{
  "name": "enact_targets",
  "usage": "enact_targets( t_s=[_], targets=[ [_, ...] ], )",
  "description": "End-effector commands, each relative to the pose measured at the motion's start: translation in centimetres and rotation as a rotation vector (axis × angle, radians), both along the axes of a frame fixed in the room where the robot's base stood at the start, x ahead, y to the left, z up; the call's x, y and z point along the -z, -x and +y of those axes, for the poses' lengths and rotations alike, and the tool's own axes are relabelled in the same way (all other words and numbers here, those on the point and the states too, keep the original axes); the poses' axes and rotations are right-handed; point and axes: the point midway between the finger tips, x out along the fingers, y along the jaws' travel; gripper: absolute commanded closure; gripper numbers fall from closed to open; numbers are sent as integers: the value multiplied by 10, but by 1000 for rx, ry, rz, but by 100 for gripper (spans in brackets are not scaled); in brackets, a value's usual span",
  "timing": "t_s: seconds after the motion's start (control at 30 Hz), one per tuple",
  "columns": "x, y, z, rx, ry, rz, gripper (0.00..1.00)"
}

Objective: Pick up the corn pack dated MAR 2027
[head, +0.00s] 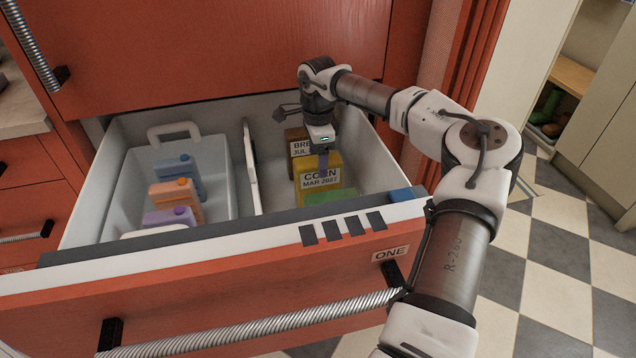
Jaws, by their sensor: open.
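The corn pack (319,187) is yellow and stands in the right section of the open drawer. Its white label reads CORN, MAR 2027. My gripper (322,160) points down over the top of this pack and covers part of it. Its fingers are small and dark here, and the gap between them is hard to see. I cannot tell whether they touch the pack. A brown pack (299,146) with a label starting BRE, JUL stands just behind, partly hidden by my gripper.
The drawer front (230,290) is red, with a ribbed handle and a tag reading ONE. A green item (331,197) lies in front of the corn pack. A white divider (250,165) separates a bin (135,200) of coloured bottles on the left. A blue block (402,195) is at the right rim.

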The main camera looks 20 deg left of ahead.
Motion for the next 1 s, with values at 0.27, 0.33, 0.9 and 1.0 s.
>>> enact_targets(
  t_s=[0.27, 0.33, 0.9, 1.0],
  targets=[
    [23, 0, 1, 0, 1, 3, 29],
    [34, 0, 1, 0, 1, 3, 29],
    [54, 0, 1, 0, 0, 0, 57],
    [54, 0, 1, 0, 0, 0, 70]
  ],
)
